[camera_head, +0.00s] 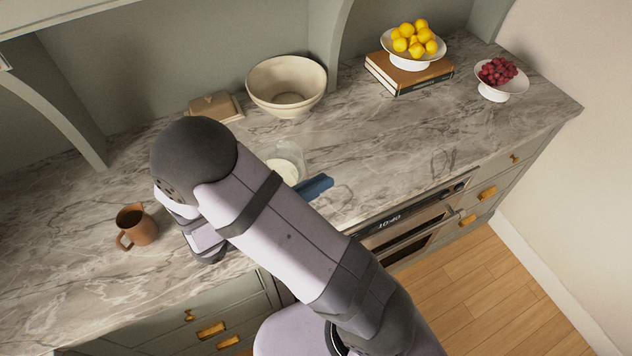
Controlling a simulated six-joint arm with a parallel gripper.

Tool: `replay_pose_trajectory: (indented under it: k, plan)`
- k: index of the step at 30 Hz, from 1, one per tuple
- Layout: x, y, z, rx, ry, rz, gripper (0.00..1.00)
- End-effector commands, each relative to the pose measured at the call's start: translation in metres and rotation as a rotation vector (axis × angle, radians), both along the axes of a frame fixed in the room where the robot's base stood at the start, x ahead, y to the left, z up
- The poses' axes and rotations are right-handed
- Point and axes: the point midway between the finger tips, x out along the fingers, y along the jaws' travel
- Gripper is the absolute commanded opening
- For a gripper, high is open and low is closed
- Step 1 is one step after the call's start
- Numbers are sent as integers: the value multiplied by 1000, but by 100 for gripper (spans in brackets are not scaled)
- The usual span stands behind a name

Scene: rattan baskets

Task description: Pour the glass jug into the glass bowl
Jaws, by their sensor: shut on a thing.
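A clear glass vessel with something white in it (287,168), which looks like the glass jug, shows just beyond my arm near the middle of the counter. It is partly hidden by my arm. My gripper (314,187) shows only as a blue finger part at the jug's right side, shut on it; the rest is behind my arm. I cannot tell whether the jug touches the counter. No separate glass bowl can be made out; it may be hidden behind my arm.
A large cream bowl (287,88) and a beige covered dish (215,106) stand at the back. A brown mug (137,226) is at left. Books (409,77) carry a white stand of lemons (411,60); a white bowl of red berries (500,92) is at right.

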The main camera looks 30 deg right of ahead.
Motion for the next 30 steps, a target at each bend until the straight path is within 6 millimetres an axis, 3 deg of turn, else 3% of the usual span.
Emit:
replay_pose_trajectory:
  k: [8, 30]
  plan:
    - [1, 0, -3, -1, -25, 0, 0]
    - [13, 0, -34, -1, -423, -1, 0]
